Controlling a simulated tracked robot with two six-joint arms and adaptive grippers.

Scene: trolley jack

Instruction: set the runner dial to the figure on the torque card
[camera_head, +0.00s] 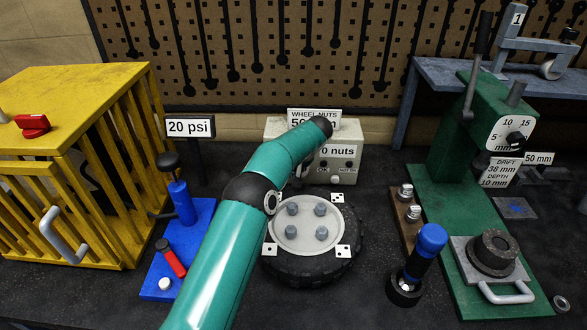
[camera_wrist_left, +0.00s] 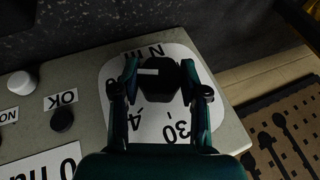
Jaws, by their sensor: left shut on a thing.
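The runner dial is a black knob (camera_wrist_left: 170,72) with a white line, on a white dial face (camera_wrist_left: 112,80) marked "N m", "30" and a partly covered figure starting with "4". My left gripper (camera_wrist_left: 160,82) is shut on the knob, a finger on each side. The white line points to the left in the left wrist view. The torque card (camera_head: 300,113) behind the grey box (camera_head: 275,130) reads "WHEEL NUTS" with a figure starting with "5", the rest partly covered. My right gripper is not in view.
A wheel (camera_head: 280,235) with several nuts lies before the box. A blue-topped tool (camera_head: 430,240) stands to its right, near a green press (camera_head: 465,150). A yellow cage (camera_head: 80,90) and blue jack (camera_head: 200,215) are at left. Buttons (camera_wrist_left: 62,120) sit beside the dial.

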